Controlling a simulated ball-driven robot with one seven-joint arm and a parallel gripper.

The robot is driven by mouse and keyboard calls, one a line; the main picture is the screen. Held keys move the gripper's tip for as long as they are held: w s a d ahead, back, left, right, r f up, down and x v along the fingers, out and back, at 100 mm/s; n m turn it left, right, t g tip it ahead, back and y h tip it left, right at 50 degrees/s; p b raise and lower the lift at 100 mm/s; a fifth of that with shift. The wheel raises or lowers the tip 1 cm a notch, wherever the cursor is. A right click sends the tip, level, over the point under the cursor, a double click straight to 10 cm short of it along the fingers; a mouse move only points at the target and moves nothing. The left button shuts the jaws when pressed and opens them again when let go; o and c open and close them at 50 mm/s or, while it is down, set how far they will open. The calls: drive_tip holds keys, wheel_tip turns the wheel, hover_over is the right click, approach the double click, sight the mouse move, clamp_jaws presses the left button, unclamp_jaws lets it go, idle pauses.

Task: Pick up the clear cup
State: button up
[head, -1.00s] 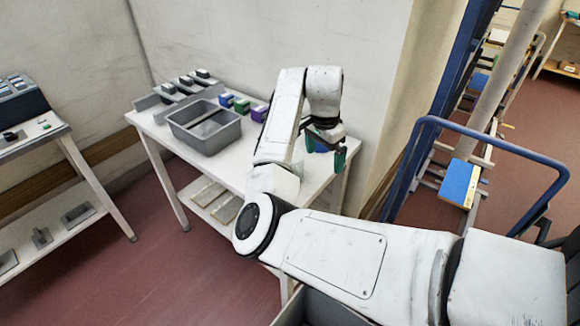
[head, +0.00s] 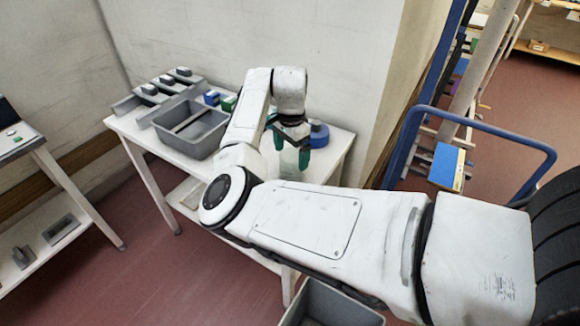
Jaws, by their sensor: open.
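The clear cup (head: 289,163) stands on the white table (head: 325,172), near its right end. It is faint against the tabletop and partly hidden by my arm and fingers. My gripper (head: 291,149) points down with its green-tipped fingers apart, one on the left and one on the right. The fingers overlap the cup's upper part in this view. I cannot tell whether they touch it or how deep they reach around it.
A blue round object (head: 319,133) sits just right of my gripper. A grey bin (head: 213,137), small blue and green blocks and a grey rack (head: 165,88) stand on the table's left part. A blue-railed cart (head: 480,125) stands at the right.

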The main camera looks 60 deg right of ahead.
drive_tip(key=shift+s+a+f+p, duration=0.15)
drive_tip(key=shift+f+p, duration=0.2)
drive_tip(key=shift+f, duration=1.05)
drive_tip(key=shift+s+a+f+p, duration=0.1)
drive_tip(key=shift+f+p, duration=0.2)
drive_tip(key=shift+f, duration=1.1)
drive_tip(key=c, duration=1)
